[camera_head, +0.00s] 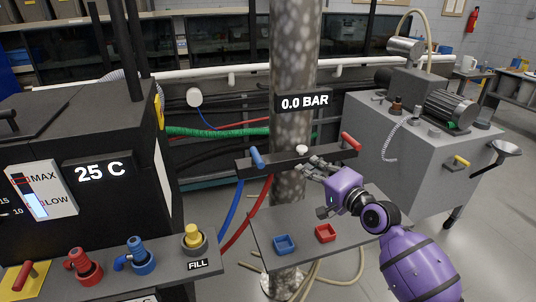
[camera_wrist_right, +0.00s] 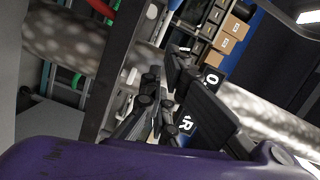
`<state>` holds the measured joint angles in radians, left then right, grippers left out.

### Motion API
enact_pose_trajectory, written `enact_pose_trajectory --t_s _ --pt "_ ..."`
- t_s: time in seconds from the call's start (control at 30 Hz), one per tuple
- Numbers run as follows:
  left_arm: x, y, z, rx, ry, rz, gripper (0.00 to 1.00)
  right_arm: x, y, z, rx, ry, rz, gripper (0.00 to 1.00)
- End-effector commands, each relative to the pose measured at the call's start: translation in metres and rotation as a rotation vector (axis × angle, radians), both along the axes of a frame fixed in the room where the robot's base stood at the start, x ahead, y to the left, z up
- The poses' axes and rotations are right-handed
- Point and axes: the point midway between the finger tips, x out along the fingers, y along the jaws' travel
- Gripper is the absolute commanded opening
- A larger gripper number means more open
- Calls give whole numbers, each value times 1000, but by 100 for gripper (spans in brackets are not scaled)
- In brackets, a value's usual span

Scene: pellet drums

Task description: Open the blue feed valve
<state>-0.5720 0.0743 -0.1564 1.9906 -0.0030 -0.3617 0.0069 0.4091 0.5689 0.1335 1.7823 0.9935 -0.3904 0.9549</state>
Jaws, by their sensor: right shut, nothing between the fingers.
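The blue valve handle (camera_head: 257,158) sits on the left part of a dark bar (camera_head: 285,163) in front of the speckled column, above a blue hose (camera_head: 231,205). A red handle (camera_head: 350,141) is at the bar's right end, and a white knob (camera_head: 302,149) lies between them. My right gripper (camera_head: 306,166) is shut and empty. It is close to the bar's middle, right of the blue handle and apart from it. Whether it touches the bar is unclear. The wrist view shows its dark fingers (camera_wrist_right: 160,105). My left gripper is not in view.
A display (camera_head: 304,103) reads 0.0 BAR. A grey shelf (camera_head: 270,222) below the bar holds a blue tray (camera_head: 285,245) and a red tray (camera_head: 325,233). Red (camera_head: 82,264), blue (camera_head: 140,256) and yellow (camera_head: 193,237) fittings stand at lower left. A grey machine (camera_head: 400,150) stands right.

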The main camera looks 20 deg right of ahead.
Motion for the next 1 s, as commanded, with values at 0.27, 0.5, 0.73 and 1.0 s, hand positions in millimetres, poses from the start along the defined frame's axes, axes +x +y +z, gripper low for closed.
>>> enact_pose_trajectory --t_s 0.27,0.5,0.73,1.0 --pt "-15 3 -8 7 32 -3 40 0 0 -1 23 7 -2 0" --pt "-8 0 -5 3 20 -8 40 6 2 -1 22 7 -2 0" --pt "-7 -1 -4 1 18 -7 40 43 13 -2 20 5 -2 0" --pt "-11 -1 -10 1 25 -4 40 98 28 -6 19 7 -2 0"
